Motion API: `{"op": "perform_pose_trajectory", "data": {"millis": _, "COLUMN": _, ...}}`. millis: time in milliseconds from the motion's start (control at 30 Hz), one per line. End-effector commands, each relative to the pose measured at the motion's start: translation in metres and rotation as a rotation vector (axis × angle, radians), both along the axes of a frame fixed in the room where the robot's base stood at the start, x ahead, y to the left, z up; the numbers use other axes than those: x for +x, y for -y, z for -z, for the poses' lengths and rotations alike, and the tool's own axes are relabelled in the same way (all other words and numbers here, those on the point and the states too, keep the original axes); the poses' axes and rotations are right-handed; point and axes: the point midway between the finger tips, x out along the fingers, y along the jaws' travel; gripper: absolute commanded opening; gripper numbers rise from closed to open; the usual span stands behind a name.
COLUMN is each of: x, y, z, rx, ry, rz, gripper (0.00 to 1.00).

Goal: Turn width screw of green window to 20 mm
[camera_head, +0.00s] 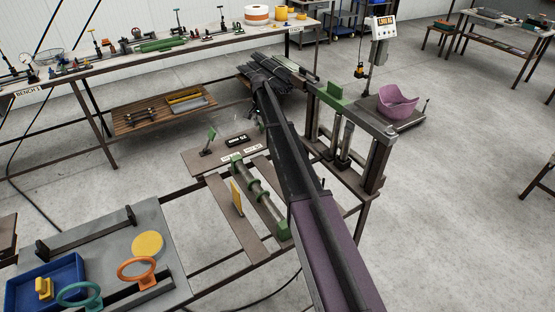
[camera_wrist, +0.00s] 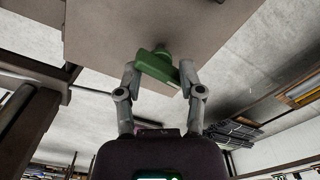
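In the wrist view my gripper (camera_wrist: 159,72) has its two fingers spread wide. A green block or handle (camera_wrist: 158,68) with a round green end lies between the fingertips, against a grey-brown plate. Whether the fingers touch it is unclear. In the head view my arm crosses the middle, and its end hides the gripper. A small tilted green piece (camera_head: 210,135) stands on a plate left of the arm, beside a dark readout (camera_head: 236,141) too small to read surely. Which green part is the window's width screw, I cannot tell.
A dark upright press frame (camera_head: 375,165) stands just right. A blue tray (camera_head: 40,285) and rings are at lower left. A scale with a purple bowl (camera_head: 398,103) is behind; open floor lies right.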

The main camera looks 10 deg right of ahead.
Motion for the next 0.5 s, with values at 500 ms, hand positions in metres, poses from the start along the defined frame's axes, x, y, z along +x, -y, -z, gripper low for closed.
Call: {"op": "perform_pose_trajectory", "data": {"millis": 500, "x": -0.0001, "y": -0.0001, "z": 0.0, "rx": 0.0, "ry": 0.0, "rz": 0.337, "gripper": 0.49}}
